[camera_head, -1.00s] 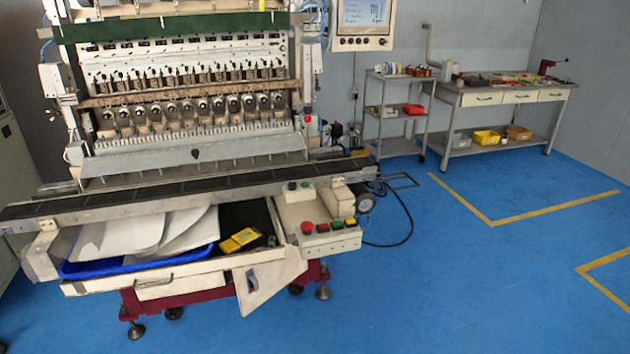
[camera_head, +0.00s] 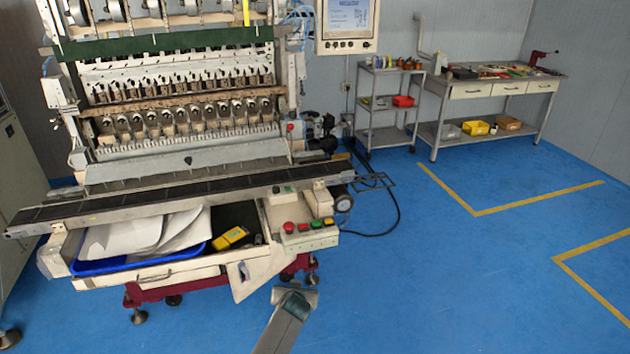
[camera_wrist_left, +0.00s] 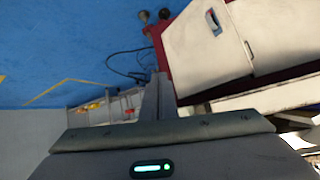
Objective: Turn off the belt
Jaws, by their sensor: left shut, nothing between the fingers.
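The black belt (camera_head: 170,198) runs across the front of the winding machine. My right gripper is in neither view.
An open drawer holds a blue tray (camera_head: 100,269) with white sheets and a yellow device (camera_head: 229,238). A shelf cart (camera_head: 383,138) and workbench (camera_head: 483,92) stand far right. Blue floor is clear.

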